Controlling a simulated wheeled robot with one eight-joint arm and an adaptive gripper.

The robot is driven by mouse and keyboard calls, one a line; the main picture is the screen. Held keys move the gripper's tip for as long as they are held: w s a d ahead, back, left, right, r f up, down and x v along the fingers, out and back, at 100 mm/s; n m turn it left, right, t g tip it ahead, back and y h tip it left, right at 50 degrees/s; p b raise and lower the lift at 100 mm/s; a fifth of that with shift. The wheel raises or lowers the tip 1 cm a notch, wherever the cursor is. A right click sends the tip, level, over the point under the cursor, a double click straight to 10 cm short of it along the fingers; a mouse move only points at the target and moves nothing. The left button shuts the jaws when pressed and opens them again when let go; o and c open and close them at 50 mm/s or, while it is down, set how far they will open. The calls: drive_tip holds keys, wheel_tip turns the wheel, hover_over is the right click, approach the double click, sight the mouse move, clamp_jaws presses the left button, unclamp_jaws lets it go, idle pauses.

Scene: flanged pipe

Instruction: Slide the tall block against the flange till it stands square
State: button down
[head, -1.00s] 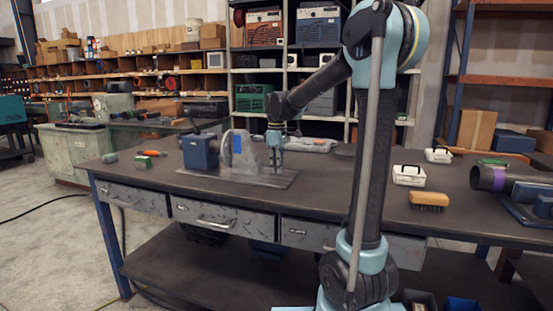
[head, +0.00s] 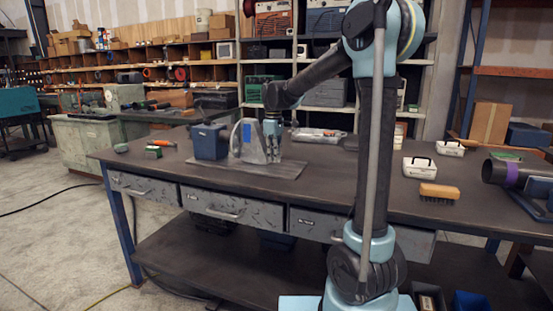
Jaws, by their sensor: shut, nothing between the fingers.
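A grey, round-topped piece that looks like the flange (head: 237,140) stands on a flat plate (head: 285,171) on the bench. A narrow upright blue piece (head: 247,133) shows against it; I cannot tell whether this is the tall block or a marking. A larger blue block-like body (head: 208,141) stands just left of the flange, on or by the plate's left end. My gripper (head: 272,153) points down at the right side of the grey piece, shut and empty. It looks very close to it; contact cannot be made out.
The workbench (head: 330,185) holds a green-and-red block (head: 153,152) at left. White cases (head: 418,167), a brush (head: 439,192) and a dark pipe with a purple band (head: 500,172) lie at right. Bench space in front of the plate is clear.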

drive_tip(key=shift+w+a, duration=0.1)
drive_tip(key=shift+a, duration=0.35)
drive_tip(key=shift+r, duration=0.1)
